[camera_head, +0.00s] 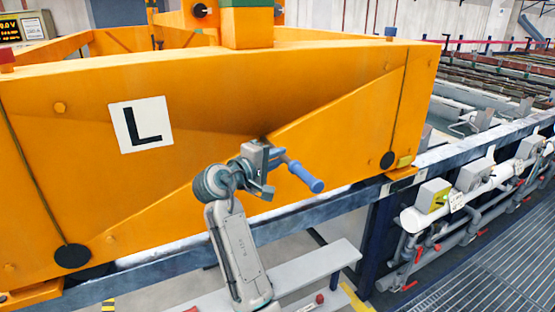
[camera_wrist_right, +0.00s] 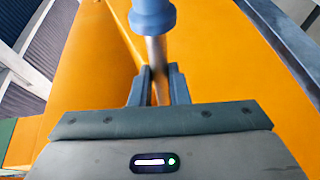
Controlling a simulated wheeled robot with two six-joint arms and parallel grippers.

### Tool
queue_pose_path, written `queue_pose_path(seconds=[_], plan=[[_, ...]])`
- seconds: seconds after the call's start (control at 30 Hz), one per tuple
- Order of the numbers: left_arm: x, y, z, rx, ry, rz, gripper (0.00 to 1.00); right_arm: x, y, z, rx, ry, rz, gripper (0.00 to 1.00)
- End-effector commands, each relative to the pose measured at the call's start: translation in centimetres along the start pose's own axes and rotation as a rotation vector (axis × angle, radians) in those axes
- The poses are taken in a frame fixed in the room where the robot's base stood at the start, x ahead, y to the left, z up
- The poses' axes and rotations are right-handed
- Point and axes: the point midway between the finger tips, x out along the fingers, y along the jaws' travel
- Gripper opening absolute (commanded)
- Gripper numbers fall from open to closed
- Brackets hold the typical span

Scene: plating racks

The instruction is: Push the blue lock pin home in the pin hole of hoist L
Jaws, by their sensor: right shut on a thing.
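The blue lock pin has a blue handle (camera_head: 303,176) and a bare metal shank. My right gripper (camera_head: 266,170) is shut on the shank, in front of the orange side of hoist L (camera_head: 230,95), which carries a white plate with a black L (camera_head: 141,124). In the right wrist view the blue handle (camera_wrist_right: 152,17) is at the top, and its shank runs down between the two fingers (camera_wrist_right: 159,86). The pin hole cannot be made out, and I cannot tell whether the pin's tip is in it. My left gripper is not in view.
A blue steel rail (camera_head: 465,145) runs below the hoist. White pipes with valves and red levers (camera_head: 485,182) stand at the right, beside a grated walkway (camera_head: 475,265). A pale ledge (camera_head: 320,268) lies low near my arm. Dark discs with cables (camera_head: 73,256) are on the hoist.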

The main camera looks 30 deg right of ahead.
Motion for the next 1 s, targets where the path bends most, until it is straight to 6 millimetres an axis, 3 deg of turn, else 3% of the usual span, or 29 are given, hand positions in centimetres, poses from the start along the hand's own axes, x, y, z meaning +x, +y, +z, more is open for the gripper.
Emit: queue_pose_path(seconds=[1.0], plan=[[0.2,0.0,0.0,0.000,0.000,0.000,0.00,0.9,0.1,-2.2,0.002,0.000,0.002,0.00]])
